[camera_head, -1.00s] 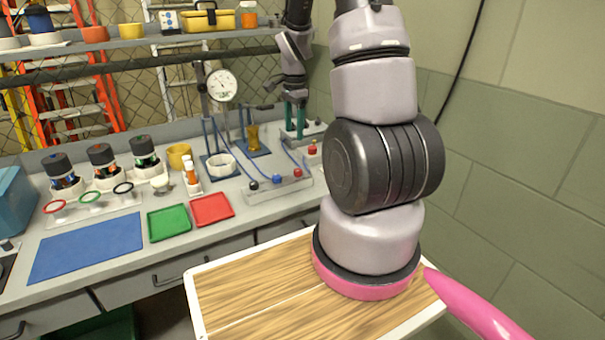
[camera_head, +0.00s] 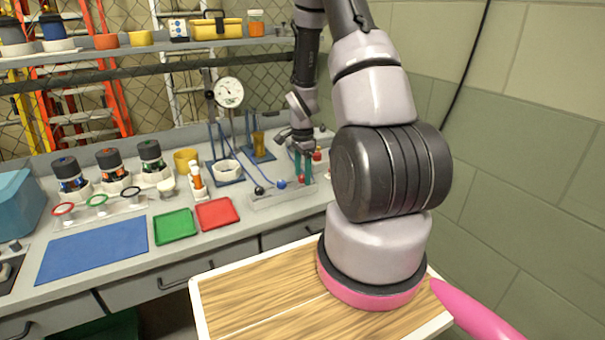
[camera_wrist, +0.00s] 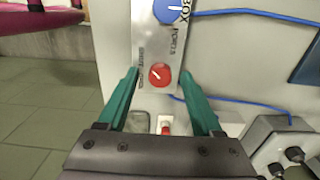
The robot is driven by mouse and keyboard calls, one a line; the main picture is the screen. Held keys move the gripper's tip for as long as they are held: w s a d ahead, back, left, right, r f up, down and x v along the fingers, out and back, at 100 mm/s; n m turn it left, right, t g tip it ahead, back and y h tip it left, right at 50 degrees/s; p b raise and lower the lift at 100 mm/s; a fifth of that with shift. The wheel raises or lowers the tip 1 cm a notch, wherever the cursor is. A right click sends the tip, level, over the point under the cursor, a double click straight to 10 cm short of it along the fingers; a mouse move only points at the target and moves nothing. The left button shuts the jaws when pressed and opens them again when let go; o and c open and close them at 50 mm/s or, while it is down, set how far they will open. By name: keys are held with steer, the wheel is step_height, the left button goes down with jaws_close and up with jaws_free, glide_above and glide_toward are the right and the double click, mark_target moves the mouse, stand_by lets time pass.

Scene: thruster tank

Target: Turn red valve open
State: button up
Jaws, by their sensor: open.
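The red valve (camera_wrist: 160,76) is a round red knob with a pale pointer mark, at the end of a metal plate in the wrist view. A blue knob (camera_wrist: 170,10) sits on the same plate. In the head view the red valve (camera_head: 299,181) is small and partly hidden by my fingers. My gripper (camera_wrist: 159,74) is open, pointing at the plate, with one teal finger on each side of the red valve. I cannot tell whether either finger touches it. The gripper also shows in the head view (camera_head: 303,180), over the right end of the valve block (camera_head: 290,195).
A black knob (camera_head: 259,190) is on the left of the block. A pressure gauge (camera_head: 229,92) stands behind it. Red (camera_head: 217,213) and green (camera_head: 174,227) trays lie to the left. A blue hose (camera_wrist: 250,102) runs beside the plate. A wall is at the right.

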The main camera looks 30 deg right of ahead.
jaws_close()
steer(key=shift+n, duration=0.3)
steer(key=n, duration=0.3)
steer(key=shift+n, duration=0.3)
steer(key=n, duration=0.4)
steer(key=shift+n, duration=0.3)
steer(key=n, duration=0.4)
steer(key=shift+n, duration=2.5)
